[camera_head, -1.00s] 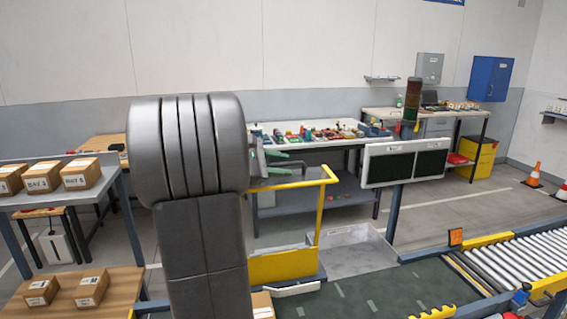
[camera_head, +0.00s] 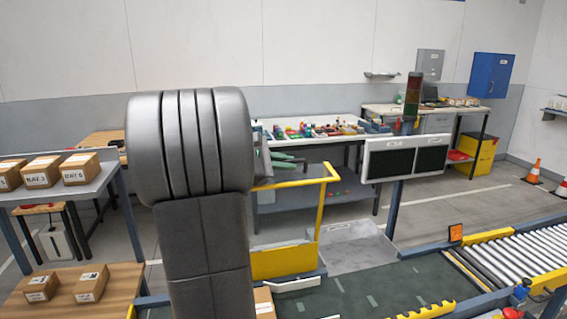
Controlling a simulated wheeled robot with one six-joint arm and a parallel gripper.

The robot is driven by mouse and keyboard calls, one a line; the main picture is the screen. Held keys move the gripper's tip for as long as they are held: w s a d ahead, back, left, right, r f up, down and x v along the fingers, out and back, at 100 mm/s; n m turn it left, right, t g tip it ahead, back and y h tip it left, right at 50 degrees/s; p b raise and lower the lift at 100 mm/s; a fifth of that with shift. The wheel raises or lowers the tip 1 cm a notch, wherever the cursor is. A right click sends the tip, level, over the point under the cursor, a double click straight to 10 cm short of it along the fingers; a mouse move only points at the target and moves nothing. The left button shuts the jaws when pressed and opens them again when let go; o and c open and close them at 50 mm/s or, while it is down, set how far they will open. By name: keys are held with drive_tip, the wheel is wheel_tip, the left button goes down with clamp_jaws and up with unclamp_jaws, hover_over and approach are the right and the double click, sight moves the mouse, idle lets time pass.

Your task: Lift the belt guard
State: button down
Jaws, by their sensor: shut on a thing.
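The belt guard (camera_head: 286,261) shows as a yellow panel at the near end of the dark belt, with a yellow post and a top rail above it. My gripper (camera_head: 285,161) shows only in part, to the right of my large grey arm link, just above the rail's left part. The grip point itself is mostly hidden behind my arm, as is the left end of the rail.
The dark green belt (camera_head: 370,289) runs to a roller conveyor (camera_head: 508,263) at right. A grey tray (camera_head: 352,250) lies behind the belt. A twin dark panel (camera_head: 403,157) on a post stands beyond. Boxes on a shelf (camera_head: 95,187) stand at left.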

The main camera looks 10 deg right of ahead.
sight(287, 181)
drive_tip(key=s+b, duration=0.1)
drive_tip(key=s+f+b, duration=0.1)
drive_tip(key=shift+s+f, duration=0.2)
drive_tip(key=shift+s, duration=0.2)
drive_tip(key=shift+s+d+m+b, duration=0.1)
drive_tip(key=shift+s+m+b, duration=0.3)
drive_tip(key=shift+s+b, duration=0.45)
drive_tip(key=shift+t, duration=0.3)
drive_tip(key=c, duration=1.5)
unclamp_jaws()
drive_tip(key=b+v, duration=0.1)
drive_tip(key=v, duration=1.2)
drive_tip(key=shift+a, duration=0.4)
